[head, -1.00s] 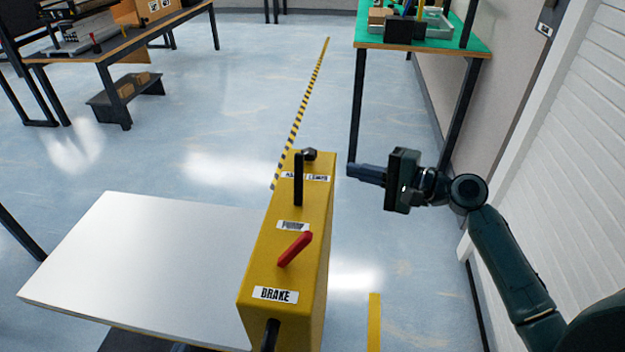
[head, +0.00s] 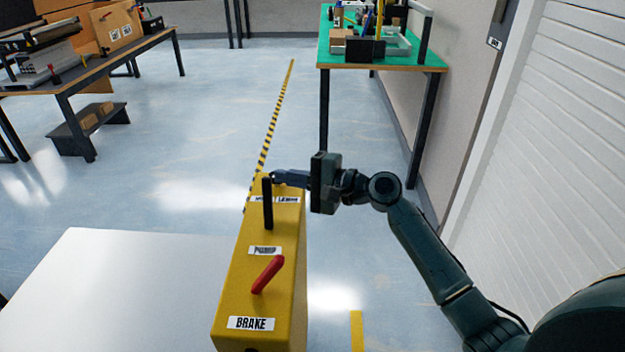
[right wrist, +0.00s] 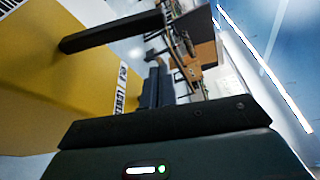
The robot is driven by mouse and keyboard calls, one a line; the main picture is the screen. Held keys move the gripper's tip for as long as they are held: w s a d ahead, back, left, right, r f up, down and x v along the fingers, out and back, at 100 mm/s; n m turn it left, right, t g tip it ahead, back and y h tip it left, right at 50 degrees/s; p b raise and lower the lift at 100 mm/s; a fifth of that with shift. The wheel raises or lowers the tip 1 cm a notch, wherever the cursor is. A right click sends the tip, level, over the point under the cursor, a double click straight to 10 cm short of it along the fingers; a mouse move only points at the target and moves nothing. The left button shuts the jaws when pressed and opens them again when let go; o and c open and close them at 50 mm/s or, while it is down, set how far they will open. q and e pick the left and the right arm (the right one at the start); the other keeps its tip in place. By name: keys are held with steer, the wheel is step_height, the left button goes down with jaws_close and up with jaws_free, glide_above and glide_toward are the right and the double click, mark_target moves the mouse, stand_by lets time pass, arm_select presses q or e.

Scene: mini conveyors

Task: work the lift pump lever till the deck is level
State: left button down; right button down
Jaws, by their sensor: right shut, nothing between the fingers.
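The yellow lift housing (head: 297,270) stands beside the white deck (head: 130,290); I cannot tell if the deck is level. A black lever (head: 267,215) stands upright on the housing between a far label and the PUMP label (head: 265,250). A red lever (head: 267,275) leans between PUMP and the BRAKE label (head: 251,323). My right gripper (head: 276,178) is shut and empty at the housing's far end, close to the black lever's top. The right wrist view shows the black lever (right wrist: 110,33) beside my shut fingers (right wrist: 155,85), apart from them. My left gripper is not in view.
A green-topped bench (head: 385,61) stands ahead and a workbench (head: 100,65) at the back left. A white slatted wall (head: 550,150) is close on the right. Open floor (head: 190,120) lies beyond the lift, with a striped line across it.

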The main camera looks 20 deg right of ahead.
mark_target(268, 204)
steer(key=shift+s+a+r+p, duration=0.2)
steer(key=shift+s+a+p, duration=0.1)
steer(key=shift+s+a, duration=0.2)
steer(key=shift+s+a+r+p, duration=0.2)
steer(key=shift+s+a+p, duration=0.05)
steer(key=shift+s+a, duration=0.35)
steer(key=shift+s, duration=0.15)
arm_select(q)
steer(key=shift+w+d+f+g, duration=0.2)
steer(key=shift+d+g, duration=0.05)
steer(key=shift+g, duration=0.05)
arm_select(e)
steer(key=shift+s+a, duration=0.1)
steer(key=shift+s, duration=0.1)
steer(key=shift+s, duration=0.1)
